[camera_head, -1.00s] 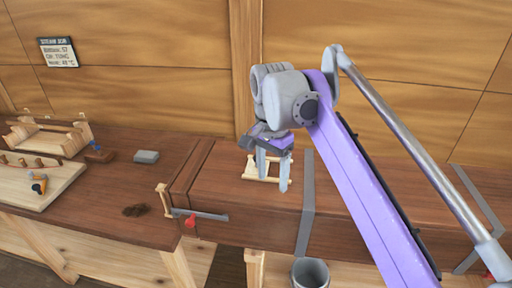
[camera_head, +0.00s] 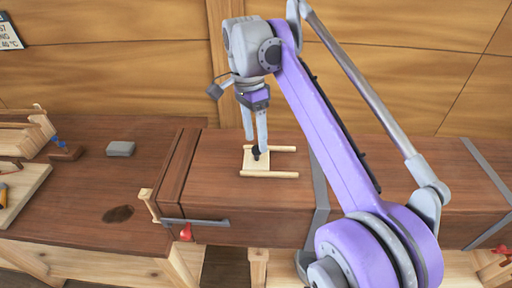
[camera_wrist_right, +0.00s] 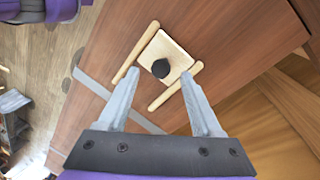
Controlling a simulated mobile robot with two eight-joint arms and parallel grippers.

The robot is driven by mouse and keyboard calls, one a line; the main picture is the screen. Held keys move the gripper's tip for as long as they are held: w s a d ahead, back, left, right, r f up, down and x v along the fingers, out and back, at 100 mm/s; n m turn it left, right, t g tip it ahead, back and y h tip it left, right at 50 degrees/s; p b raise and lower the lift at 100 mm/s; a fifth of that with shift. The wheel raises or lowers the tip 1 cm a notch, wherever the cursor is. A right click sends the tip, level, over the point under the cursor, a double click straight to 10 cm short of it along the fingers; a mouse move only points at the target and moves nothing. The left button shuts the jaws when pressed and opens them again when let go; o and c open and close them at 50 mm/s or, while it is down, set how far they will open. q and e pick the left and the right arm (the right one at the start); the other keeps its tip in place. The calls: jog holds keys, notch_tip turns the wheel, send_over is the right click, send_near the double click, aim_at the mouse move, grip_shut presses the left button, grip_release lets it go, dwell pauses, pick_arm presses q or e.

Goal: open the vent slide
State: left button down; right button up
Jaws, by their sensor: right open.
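The vent slide (camera_head: 249,165) is a pale wooden plate with a dark round knob (camera_head: 256,152), set between two light wooden rails (camera_head: 270,174) on top of the long brown wooden box. In the right wrist view the plate (camera_wrist_right: 174,47) sits at one end of the rails, and the black knob (camera_wrist_right: 161,68) stands up from it. My right gripper (camera_head: 255,147) points down over the slide. Its two fingers (camera_wrist_right: 165,82) are apart, with the knob showing between and beyond the tips, not gripped. My left gripper is not in view.
A grey strap (camera_head: 319,190) crosses the box right of the rails. A grey bar with a red handle (camera_head: 186,232) is at the box's front left. A grey block (camera_head: 120,149) and a dark stain (camera_head: 118,214) are on the bench at left.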

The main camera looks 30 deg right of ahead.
aim_at(257, 154)
jog(key=shift+s+f, duration=0.2)
jog(key=shift+f, duration=1.25)
jog(key=shift+c, duration=0.3)
grip_shut()
